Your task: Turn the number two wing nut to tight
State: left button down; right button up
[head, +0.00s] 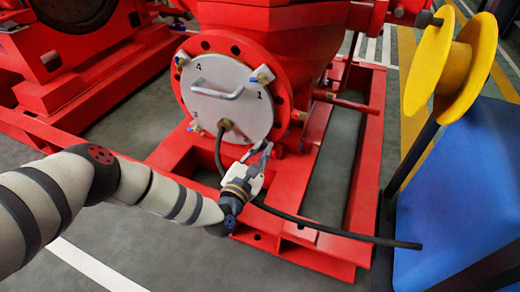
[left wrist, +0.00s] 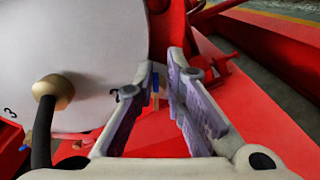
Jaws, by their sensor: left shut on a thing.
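A round grey cover (head: 240,112) with a bar handle sits on the red flange; it also fills the upper left of the left wrist view (left wrist: 90,40). Brass wing nuts with blue ends show beside its numbers: number one (head: 262,76), number three (head: 195,127) and number four (head: 181,60). My left gripper (head: 264,148) is at the cover's lower right edge. The nut's angle is mostly hidden. My right gripper is not in view.
A black hose (head: 330,230) leaves a brass fitting (head: 225,125) low on the cover, passes by my left gripper and runs right across the red base frame. A yellow reel (head: 430,65) and blue panel (head: 465,200) stand at right. Grey floor lies in front.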

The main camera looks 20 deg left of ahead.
aim_at(262, 149)
pick_arm(q)
jog(key=m, duration=0.6)
jog(key=shift+w+a+f, duration=0.1)
jog(key=shift+a+f, duration=0.05)
jog(key=shift+f, duration=0.15)
jog(key=m, duration=0.5)
jog(key=shift+f+m, duration=0.35)
jog(key=shift+m, duration=0.05)
jog(key=m, duration=0.4)
jog(key=f+m, duration=0.1)
jog(key=m, duration=0.3)
jog(key=m+p, duration=0.1)
jog(key=m, duration=0.2)
jog(key=shift+a+f+m, duration=0.1)
jog(key=shift+f+m, duration=0.05)
jog(key=shift+m, duration=0.25)
jog(key=m, duration=0.6)
jog(key=shift+a+f+p, duration=0.15)
jog(key=shift+a+p, duration=0.1)
jog(key=shift+p, duration=0.1)
jog(key=m, duration=0.6)
jog(key=a+m, duration=0.1)
jog(key=m, duration=0.5)
jog(key=r+m+p, duration=0.1)
jog(key=m, duration=0.5)
jog(key=shift+a, duration=0.25)
jog(key=shift+m, duration=0.3)
